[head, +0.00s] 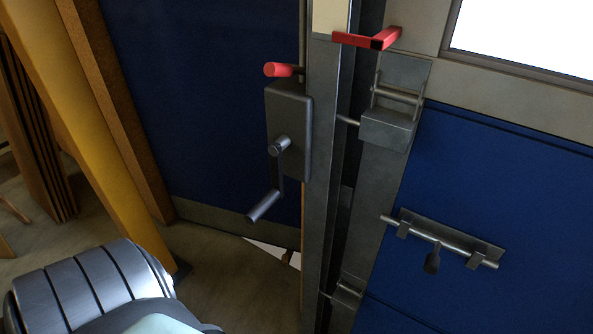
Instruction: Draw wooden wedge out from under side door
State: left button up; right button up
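No whole wedge can be made out. At the floor by the lower right corner of the left blue door panel (215,110), a bright white patch with a small brownish piece (287,257) shows beside the grey post. It is too small to tell whether this brownish piece is the wooden wedge. The post hides what lies to its right. A grey box with a crank handle (264,206) and a red-gripped lever (280,70) is at the panel's right edge. Neither gripper shows; a grey ribbed part of my own body fills the lower left.
A grey metal post (323,180) stands upright in the middle. To its right, a blue panel (500,180) carries a sliding bolt (440,240), and a red handle (370,39) juts out above. A yellow slanted beam (90,130) stands at left. Bare floor (225,280) lies before the door.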

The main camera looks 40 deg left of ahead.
aim_at(285, 258)
jog(key=j+z, duration=0.1)
jog(key=j, duration=1.4)
jog(key=j+z, duration=0.1)
jog(key=j, duration=1.45)
